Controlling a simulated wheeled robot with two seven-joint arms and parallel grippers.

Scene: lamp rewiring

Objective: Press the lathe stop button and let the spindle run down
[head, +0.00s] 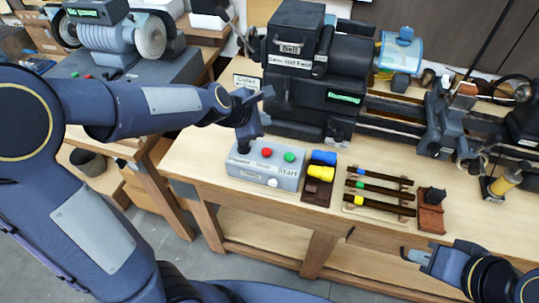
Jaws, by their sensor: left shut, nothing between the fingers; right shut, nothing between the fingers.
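The lathe (290,70) stands at the back of the wooden bench, and its green display (345,97) reads "Running". A grey control box (262,169) in front of it carries a red button (266,152), a green button (289,156) near the word "Start", and a white button (272,183) on its front. My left gripper (244,143) is shut, pointing down over the box's left end, left of the red button. I cannot tell whether it touches the box. My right gripper (404,253) is shut and empty by the bench's front edge, far from the box.
Blue and yellow pieces (321,172) lie on a dark tray right of the box. A rack of dark rods (378,192) and a brown block (431,212) stand further right. A grinder (120,40) is on another bench at back left.

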